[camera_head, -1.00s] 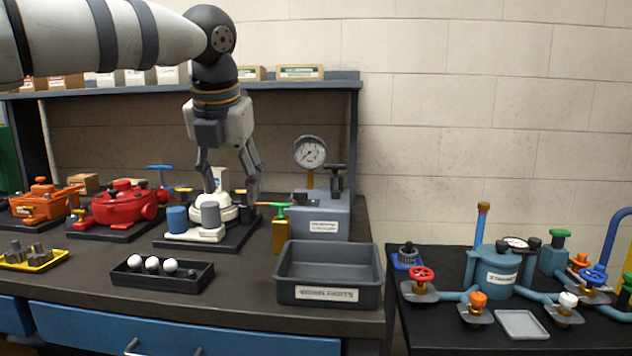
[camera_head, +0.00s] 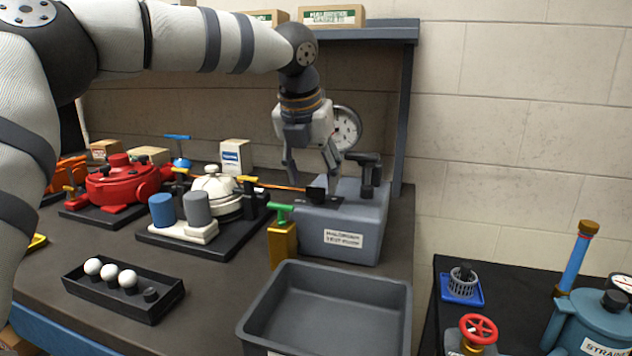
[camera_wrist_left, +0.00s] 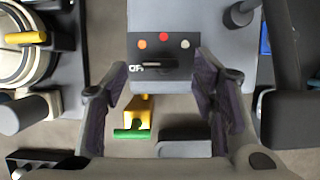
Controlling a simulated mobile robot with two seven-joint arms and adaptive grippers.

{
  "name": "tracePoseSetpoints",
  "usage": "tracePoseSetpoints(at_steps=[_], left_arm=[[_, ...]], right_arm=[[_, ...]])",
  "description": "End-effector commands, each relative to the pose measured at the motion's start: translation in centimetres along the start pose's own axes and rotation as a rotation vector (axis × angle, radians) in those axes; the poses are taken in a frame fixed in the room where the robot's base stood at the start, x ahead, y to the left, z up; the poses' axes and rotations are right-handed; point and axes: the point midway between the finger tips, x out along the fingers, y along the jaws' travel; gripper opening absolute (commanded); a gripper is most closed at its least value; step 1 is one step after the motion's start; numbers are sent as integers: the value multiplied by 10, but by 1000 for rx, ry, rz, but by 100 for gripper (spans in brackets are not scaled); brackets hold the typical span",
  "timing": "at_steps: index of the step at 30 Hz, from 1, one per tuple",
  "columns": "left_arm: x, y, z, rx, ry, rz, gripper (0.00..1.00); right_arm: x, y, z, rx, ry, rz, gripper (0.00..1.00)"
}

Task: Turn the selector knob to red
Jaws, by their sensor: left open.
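The selector knob (camera_head: 316,194) is a small dark knob on a black plate atop the grey test pump box (camera_head: 345,222). In the left wrist view, the knob (camera_wrist_left: 164,68) lies sideways, with white lettering, partly covered, at its left. Orange, red (camera_wrist_left: 164,37) and white dots line the plate beyond it; red is the middle dot. My left gripper (camera_head: 313,176) points down just above the knob, fingers open. In the left wrist view, the gripper (camera_wrist_left: 160,92) has its fingers spread either side of the plate's near part, apparently not touching the knob.
A black handle (camera_head: 368,172) and a round gauge (camera_head: 347,128) stand close by. A brass valve with a green handle (camera_head: 281,228) is in front of the box. A grey bin (camera_head: 325,330) lies nearer. A white pump (camera_head: 215,192) is at the left.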

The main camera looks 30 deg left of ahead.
Motion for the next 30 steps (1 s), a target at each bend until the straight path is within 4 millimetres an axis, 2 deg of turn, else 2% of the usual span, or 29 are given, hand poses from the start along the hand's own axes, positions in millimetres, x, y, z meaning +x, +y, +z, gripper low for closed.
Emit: tracePoseSetpoints(at_steps=[3, 6, 13, 14, 18, 20, 30], left_arm=[[15, 0, 0, 0, -1, 0, 53], [21, 0, 0, 0, -3, -1, 53], [23, 0, 0, 0, -2, -1, 53], [23, 0, 0, 0, -2, -1, 49], [23, 0, 0, 0, -2, 0, 17], [23, 0, 0, 0, -2, -1, 5], [23, 0, 1, 35, -2, -17, 5]], right_arm=[[-2, 0, -2, 0, 6, 0, 40], [-2, 0, -2, 0, 8, 0, 40], [-2, 0, -2, 0, 8, 0, 40], [-2, 0, -2, 0, 8, 0, 40], [-2, 0, -2, 0, 8, 0, 40], [-2, 0, -2, 0, 8, 0, 40], [-2, 0, -2, 0, 7, 0, 40]])
